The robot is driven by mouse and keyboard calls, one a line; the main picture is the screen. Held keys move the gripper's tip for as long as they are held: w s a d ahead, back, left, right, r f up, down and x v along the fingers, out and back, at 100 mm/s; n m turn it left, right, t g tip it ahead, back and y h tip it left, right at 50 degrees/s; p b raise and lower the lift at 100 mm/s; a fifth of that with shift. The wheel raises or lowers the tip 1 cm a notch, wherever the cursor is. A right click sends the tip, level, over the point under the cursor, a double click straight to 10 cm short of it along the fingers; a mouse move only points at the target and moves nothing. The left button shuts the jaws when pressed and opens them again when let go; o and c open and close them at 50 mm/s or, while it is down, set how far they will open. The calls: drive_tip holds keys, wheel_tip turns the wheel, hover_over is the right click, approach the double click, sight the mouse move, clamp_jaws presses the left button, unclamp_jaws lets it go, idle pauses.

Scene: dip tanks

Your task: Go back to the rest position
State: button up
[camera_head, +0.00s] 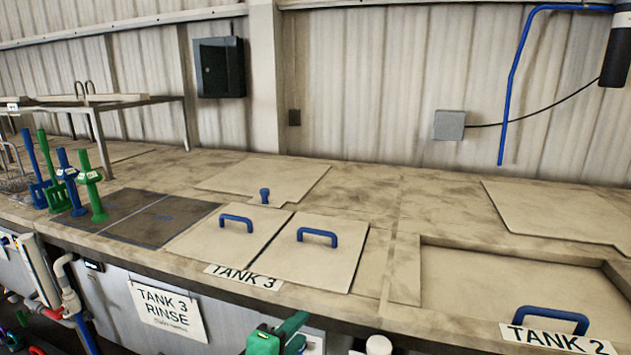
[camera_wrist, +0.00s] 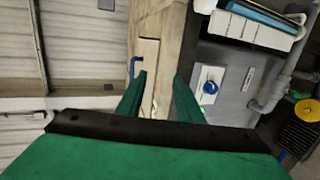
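My gripper (camera_wrist: 161,76) shows in the wrist view as two green fingers with a clear gap between them; it is open and nothing is held. The counter edge and a blue handle (camera_wrist: 136,67) lie beyond the fingers.
Tank 3 has two closed lids with blue handles (camera_head: 236,222) (camera_head: 318,236). Tank 2's recess (camera_head: 500,282) is at right. Upright green and blue tools (camera_head: 92,185) stand at left. A blue pipe (camera_head: 512,90) hangs at right. The counter's middle is clear.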

drive_tip(key=s+d+f+m+y, duration=0.15)
drive_tip(key=s+f, duration=0.25)
drive_tip(key=f, duration=0.4)
drive_tip(key=s+f+t+y, duration=0.1)
drive_tip(key=s+f+y, duration=0.1)
drive_tip(key=s+f, duration=0.35)
drive_tip(key=s+d+f+m+y, duration=0.1)
drive_tip(key=s+f, duration=0.2)
drive_tip(key=f, duration=0.6)
drive_tip(key=s+d+f+m+t+y, duration=0.1)
drive_tip(key=s+m, duration=1)
drive_tip(key=s, duration=1.4)
drive_tip(key=shift+s+d+f, duration=0.15)
drive_tip(key=shift+s+f, duration=0.25)
drive_tip(key=shift+f, duration=0.35)
drive_tip(key=shift+y, duration=0.25)
